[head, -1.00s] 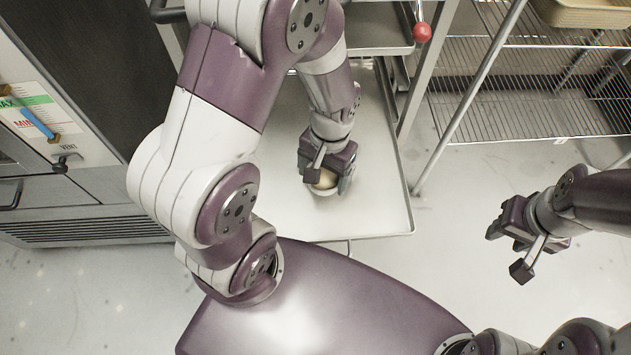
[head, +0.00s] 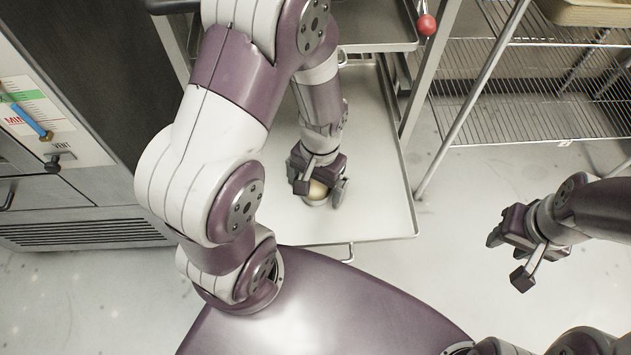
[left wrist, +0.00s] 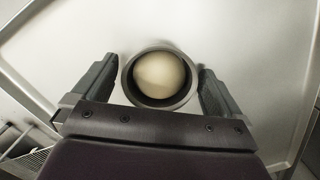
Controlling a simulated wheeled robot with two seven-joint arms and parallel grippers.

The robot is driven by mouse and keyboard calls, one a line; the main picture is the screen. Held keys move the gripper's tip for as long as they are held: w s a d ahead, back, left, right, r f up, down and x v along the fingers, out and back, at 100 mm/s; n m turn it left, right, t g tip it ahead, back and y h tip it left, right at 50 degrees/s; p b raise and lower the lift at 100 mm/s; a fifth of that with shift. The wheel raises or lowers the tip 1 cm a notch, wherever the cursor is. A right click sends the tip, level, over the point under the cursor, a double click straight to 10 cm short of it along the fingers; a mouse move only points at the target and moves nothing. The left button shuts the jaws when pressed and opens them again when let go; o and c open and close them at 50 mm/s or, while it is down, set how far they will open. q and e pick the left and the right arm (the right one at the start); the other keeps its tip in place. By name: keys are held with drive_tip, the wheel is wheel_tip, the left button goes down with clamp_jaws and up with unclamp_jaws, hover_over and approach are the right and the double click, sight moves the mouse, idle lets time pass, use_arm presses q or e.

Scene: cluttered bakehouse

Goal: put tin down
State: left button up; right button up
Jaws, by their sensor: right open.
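The tin (head: 316,202) is a small round grey cup with a pale, dough-coloured ball (left wrist: 160,76) in it. It is upright and appears to stand on the pale metal tray (head: 377,215). My left gripper (head: 320,190) is around the tin from above. In the left wrist view its two fingers stand either side of the tin (left wrist: 125,88), with narrow gaps, so it looks open. Part of the tin is hidden by the gripper in the head view. My right gripper (head: 506,258) is open and empty, out to the right over the floor.
The tray has bare room around the tin and a raised rim. A rack post (head: 470,105) and wire shelves (head: 545,95) stand to the right. A red knob (head: 426,25) is above the tray. An oven-like unit with a control panel (head: 45,120) is at left.

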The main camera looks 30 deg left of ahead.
use_arm(q)
wheel_tip(320, 180, up, 15)
drive_tip(key=t+p, duration=0.2)
drive_tip(key=p, duration=0.3)
drive_tip(key=shift+w+a+n+t, duration=0.2)
drive_tip(key=shift+n+t, duration=0.1)
drive_tip(key=shift+t, duration=0.1)
